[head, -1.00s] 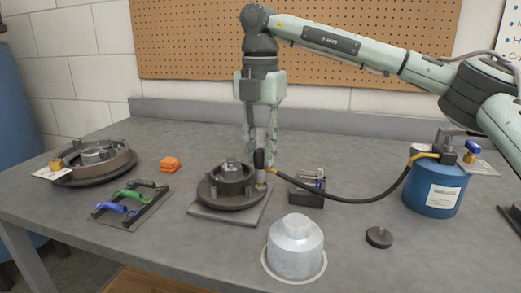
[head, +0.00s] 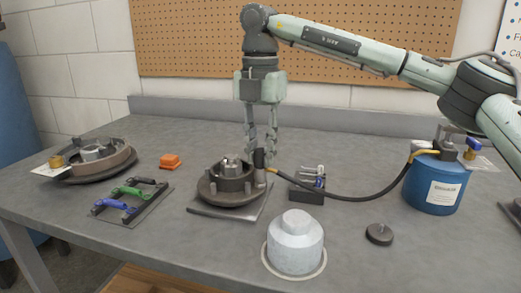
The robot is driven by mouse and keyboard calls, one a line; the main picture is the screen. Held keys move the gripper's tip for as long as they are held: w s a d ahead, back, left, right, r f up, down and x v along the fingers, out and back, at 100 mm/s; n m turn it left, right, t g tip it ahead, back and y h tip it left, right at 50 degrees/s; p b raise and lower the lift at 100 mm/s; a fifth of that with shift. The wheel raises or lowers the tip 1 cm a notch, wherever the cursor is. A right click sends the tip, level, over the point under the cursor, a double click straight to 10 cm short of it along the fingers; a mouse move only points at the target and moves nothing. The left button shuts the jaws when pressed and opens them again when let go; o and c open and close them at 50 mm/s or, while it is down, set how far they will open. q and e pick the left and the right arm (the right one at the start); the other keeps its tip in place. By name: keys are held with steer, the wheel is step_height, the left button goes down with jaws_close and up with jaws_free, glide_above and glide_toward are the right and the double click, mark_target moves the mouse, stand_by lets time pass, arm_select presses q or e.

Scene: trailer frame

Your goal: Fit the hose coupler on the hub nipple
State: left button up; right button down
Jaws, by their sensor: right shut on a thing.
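The hub (head: 230,186) is a dark round part with studs on a flat grey plate in the middle of the table. The hose coupler (head: 260,160) is a dark upright piece at the end of a black hose (head: 345,198), at the hub's right edge. My right gripper (head: 261,152) points down from above, its fingers shut on the coupler. A small light fitting, perhaps the nipple (head: 260,178), shows just below the coupler; whether the two touch I cannot tell. My left gripper is out of view.
The hose runs right to a blue canister (head: 433,185). A silver domed cap (head: 295,243) and a dark knob (head: 379,234) are in front. A second hub (head: 93,158), handled tools (head: 131,201) and an orange block (head: 171,161) lie left.

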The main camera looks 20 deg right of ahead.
steer(key=shift+f, duration=0.2)
stand_by(0.6)
steer(key=c, duration=1.3)
jaws_free()
steer(key=shift+o, duration=0.5)
steer(key=o, duration=0.3)
steer(key=shift+r, duration=0.1)
